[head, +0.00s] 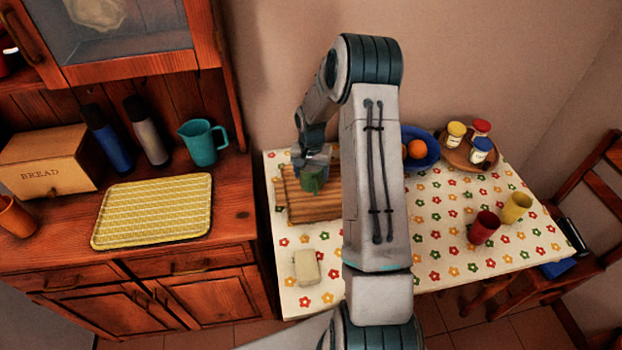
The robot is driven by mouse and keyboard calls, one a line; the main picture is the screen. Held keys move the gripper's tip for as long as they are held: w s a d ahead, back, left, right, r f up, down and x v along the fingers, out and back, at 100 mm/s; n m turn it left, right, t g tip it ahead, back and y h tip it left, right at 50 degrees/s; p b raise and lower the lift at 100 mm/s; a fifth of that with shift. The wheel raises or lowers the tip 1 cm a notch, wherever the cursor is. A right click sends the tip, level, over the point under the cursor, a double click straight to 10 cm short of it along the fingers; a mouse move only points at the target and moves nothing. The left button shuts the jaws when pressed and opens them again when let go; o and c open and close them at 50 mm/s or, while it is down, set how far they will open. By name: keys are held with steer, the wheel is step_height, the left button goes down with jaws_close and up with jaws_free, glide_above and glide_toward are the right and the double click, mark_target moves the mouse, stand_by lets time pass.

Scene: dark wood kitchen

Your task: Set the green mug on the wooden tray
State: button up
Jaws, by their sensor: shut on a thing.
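The green mug (313,184) is at the left part of the table, over the wooden tray (312,212) in the picture. My gripper (313,166) reaches down from above and is shut on the mug, hiding its upper part. I cannot tell whether the mug's base touches the tray or hangs just above it. The wooden tray is a brown, slatted rectangle lying on the flowered tablecloth. My arm hides its right end.
A pale block (306,267) lies in front of the tray. A blue bowl with oranges (424,158) and a round wooden stand with jars (454,158) are at the back. A red cup (484,228) and yellow cup (516,207) stand right. A cabinet (228,228) adjoins the left.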

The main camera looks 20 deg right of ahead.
mark_target(311, 181)
steer(key=shift+w+f+p, duration=0.1)
steer(key=shift+f+p, duration=0.6)
steer(key=shift+f, duration=1.3)
steer(key=shift+f, duration=0.1)
steer(key=shift+f+b, duration=0.15)
steer(key=shift+b, duration=0.15)
steer(key=o, duration=1.2)
